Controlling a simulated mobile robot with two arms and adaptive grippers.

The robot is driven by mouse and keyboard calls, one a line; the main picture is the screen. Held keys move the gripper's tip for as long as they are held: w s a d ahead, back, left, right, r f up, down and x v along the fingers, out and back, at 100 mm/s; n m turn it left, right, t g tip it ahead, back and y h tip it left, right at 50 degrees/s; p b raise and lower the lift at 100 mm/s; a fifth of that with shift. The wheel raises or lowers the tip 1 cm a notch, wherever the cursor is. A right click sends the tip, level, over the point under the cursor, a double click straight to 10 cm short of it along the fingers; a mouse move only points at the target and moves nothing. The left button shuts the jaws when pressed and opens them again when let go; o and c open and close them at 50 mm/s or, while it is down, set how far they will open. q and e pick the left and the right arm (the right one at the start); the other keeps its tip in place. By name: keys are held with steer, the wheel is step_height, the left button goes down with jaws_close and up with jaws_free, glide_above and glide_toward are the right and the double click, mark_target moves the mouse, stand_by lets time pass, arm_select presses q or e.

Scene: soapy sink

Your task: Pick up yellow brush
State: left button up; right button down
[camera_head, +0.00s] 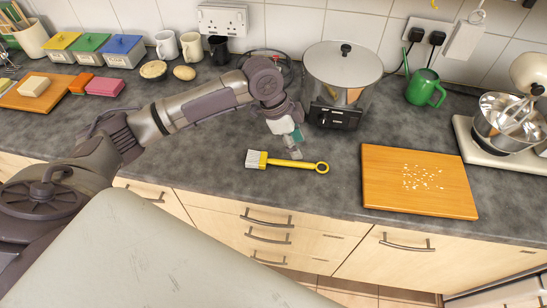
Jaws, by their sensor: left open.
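The yellow brush (276,161) lies flat on the dark grey countertop (215,150), near its front edge. Its pale bristles point left and its ringed handle end points right. My left gripper (294,152) reaches in from the left and points down at the brush's handle. It is open, with its fingertips right by the handle. I cannot tell whether they touch it. My right gripper is not in view.
A steamer-like appliance (341,75) stands just behind my left gripper. A wooden board (418,182) with pale crumbs lies to the right, beside a stand mixer (507,115). Counter left of the brush is clear.

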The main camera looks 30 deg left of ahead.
mark_target(305, 164)
arm_select(q)
steer(key=p+x, duration=0.2)
steer(key=x, duration=0.4)
steer(key=shift+s+d+f, duration=0.1)
steer(key=shift+d+f, duration=0.1)
steer(key=shift+f, duration=0.2)
steer(key=shift+d+f, duration=0.1)
steer(key=shift+f, duration=0.3)
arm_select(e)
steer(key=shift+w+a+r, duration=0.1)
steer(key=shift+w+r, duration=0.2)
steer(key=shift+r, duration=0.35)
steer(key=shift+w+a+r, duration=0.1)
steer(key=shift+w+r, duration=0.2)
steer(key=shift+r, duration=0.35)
arm_select(q)
steer(key=shift+f, duration=0.1)
jaws_close()
